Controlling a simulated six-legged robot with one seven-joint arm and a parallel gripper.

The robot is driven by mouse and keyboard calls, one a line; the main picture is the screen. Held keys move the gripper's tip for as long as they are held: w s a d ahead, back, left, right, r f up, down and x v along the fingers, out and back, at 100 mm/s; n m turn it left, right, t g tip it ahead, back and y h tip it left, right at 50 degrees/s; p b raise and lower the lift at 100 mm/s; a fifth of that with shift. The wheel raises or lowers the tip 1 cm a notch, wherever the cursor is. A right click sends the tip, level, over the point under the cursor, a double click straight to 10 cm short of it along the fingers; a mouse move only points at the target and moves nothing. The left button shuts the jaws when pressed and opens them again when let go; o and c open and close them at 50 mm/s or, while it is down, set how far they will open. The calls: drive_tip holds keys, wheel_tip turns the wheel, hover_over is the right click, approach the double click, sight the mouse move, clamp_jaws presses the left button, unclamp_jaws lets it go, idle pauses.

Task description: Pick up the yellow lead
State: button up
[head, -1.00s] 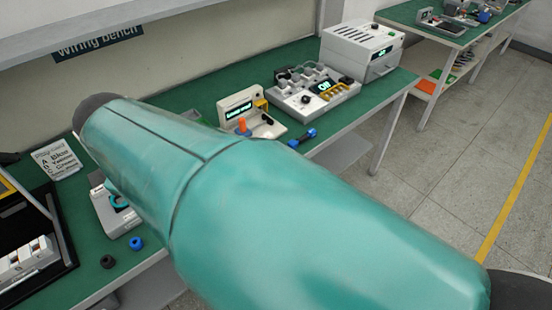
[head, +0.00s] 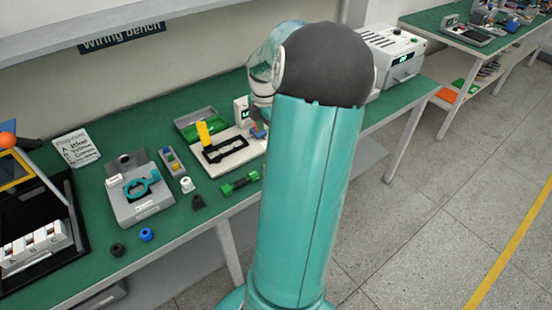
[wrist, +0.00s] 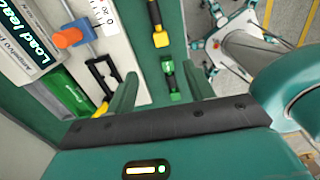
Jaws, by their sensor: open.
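In the head view I cannot make out the yellow lead, and my arm hides my fingers.
A pale meter board (head: 205,165) with a black bracket and an upright yellow piece stands on the green bench. A grey fixture with a teal ring (head: 140,190) is left of it.

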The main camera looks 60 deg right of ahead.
drive_tip(key=f, duration=0.9)
drive_tip(key=d+f, duration=0.1)
drive_tip(key=f, duration=0.4)
drive_tip(key=shift+s+f, duration=0.2)
drive_tip(key=shift+s, duration=0.2)
drive_tip(key=c, duration=1.1)
drive_tip(key=shift+r, duration=0.1)
